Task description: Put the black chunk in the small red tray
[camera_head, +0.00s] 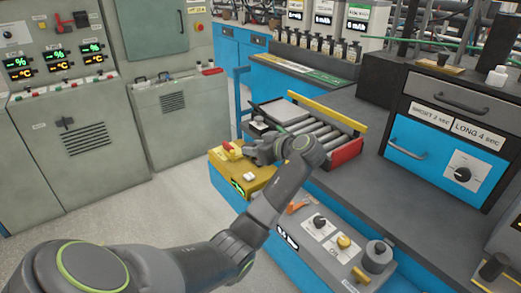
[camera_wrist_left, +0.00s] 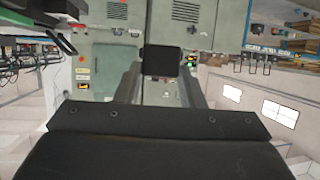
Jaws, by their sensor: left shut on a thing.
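I cannot clearly make out a small red tray; a small red item (camera_head: 212,71) lies on the grey cabinet top. My right gripper is not in view.
A roller conveyor (camera_head: 310,130) with a red end piece (camera_head: 343,154) lies beside the gripper. A yellow box (camera_head: 245,178) with a display is below it. A control panel (camera_head: 335,240) with knobs is in front. A blue drawer unit (camera_head: 445,150) stands on the right.

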